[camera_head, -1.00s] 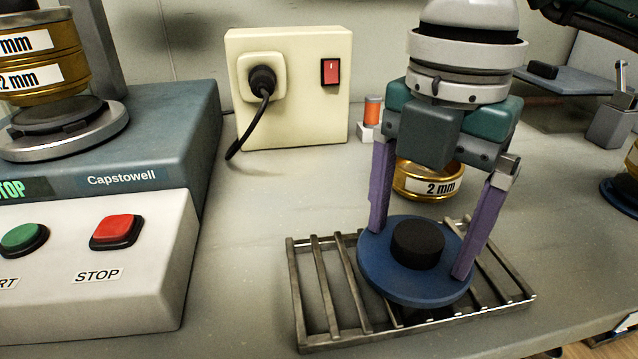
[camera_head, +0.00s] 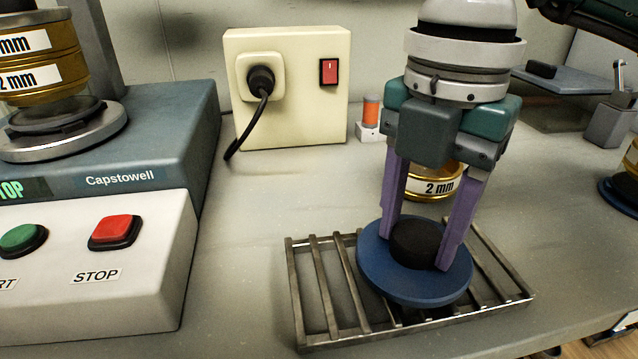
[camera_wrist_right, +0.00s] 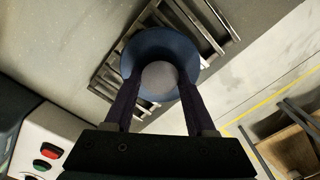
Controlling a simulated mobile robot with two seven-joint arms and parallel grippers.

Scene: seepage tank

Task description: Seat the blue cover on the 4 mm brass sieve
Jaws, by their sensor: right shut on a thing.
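The blue cover (camera_head: 392,285) is a flat round disc with a black knob (camera_head: 413,243). It is at the metal rack (camera_head: 294,290); I cannot tell whether it rests on the bars or is just clear of them. My right gripper (camera_head: 415,252) points down, its purple fingers shut on the knob. The right wrist view also shows the cover (camera_wrist_right: 133,62) with its knob between the fingers. No label reading 4 mm is legible. A brass sieve labelled 2 mm (camera_head: 440,188) stands behind the gripper, partly hidden. My left gripper is out of view.
The Capstowell machine (camera_head: 150,215) stands at left with stacked brass sieves (camera_head: 38,78); the upper label is cut off. A cream socket box (camera_head: 300,110) with a black cable stands at the back. Another brass sieve (camera_head: 632,160) is cut off at right. Bench between machine and rack is clear.

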